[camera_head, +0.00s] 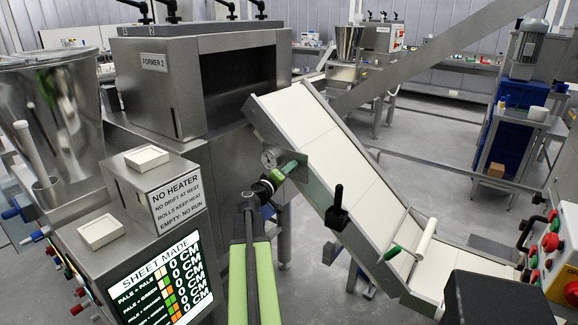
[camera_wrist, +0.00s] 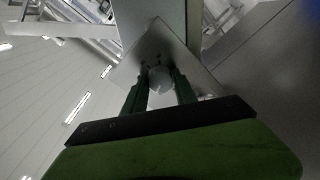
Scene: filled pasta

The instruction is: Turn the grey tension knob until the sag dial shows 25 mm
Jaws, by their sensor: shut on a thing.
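The sag dial (camera_head: 269,157) is a small round gauge with a pale face on the upper side of the inclined conveyor; its reading is too small to make out. My gripper (camera_head: 291,164) has green fingers and is just right of the dial, at the conveyor's side plate. In the wrist view, my gripper (camera_wrist: 160,76) has one finger on each side of a round grey knob (camera_wrist: 160,80) and is shut on it. The knob's front shows between the fingers, with a flat metal plate behind it. In the head view the fingers hide the knob.
The inclined conveyor (camera_head: 325,140) slopes down to the right, with a black lever (camera_head: 337,210) on its side and a roller (camera_head: 424,238) lower down. The FORMER 2 machine (camera_head: 155,85) stands at left behind a display screen (camera_head: 165,280). A control box (camera_head: 560,250) is at right.

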